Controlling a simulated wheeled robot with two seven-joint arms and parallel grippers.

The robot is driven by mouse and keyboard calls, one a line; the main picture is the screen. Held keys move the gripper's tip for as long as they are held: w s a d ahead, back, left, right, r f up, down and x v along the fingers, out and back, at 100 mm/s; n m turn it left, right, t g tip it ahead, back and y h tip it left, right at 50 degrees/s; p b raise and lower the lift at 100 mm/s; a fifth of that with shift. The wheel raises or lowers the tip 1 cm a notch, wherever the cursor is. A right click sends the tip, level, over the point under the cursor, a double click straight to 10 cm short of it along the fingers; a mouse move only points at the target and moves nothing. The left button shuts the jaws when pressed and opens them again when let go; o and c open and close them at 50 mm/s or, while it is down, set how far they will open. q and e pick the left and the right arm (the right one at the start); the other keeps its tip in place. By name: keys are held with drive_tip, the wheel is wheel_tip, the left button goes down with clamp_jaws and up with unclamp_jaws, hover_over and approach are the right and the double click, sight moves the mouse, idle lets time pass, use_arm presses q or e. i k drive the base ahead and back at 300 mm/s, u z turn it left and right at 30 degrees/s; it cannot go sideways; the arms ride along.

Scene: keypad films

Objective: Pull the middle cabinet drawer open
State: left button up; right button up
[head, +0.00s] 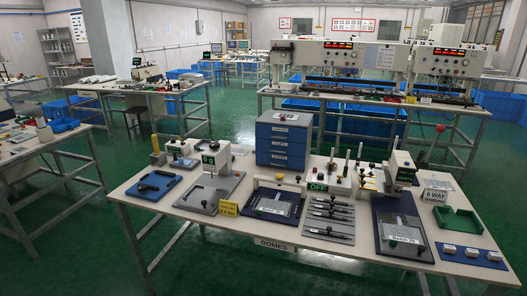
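A small blue cabinet (261,146) stands near the back edge of the white worktable (160,205), a little right of its left half. Its front faces me and carries a stack of labelled drawers. The middle drawer (279,142) looks shut and flush with the drawers above and below it. The label print is too small to read surely. Neither of my grippers is in this view.
In front of the cabinet stand a white press fixture (280,184), a dark blue plate fixture and a box marked OFF (318,188). A small press (215,160) stands left. A green tray (458,220) lies right. Green floor surrounds the table.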

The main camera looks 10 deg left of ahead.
sight(278, 147)
drive_tip(key=u, duration=0.35)
drive_tip(key=k, duration=0.5)
drive_tip(key=u, duration=1.5)
drive_tip(key=i, duration=1.75)
drive_tip(key=z, duration=0.6)
drive_tip(key=i, duration=1.1)
drive_tip(key=z, duration=1.05)
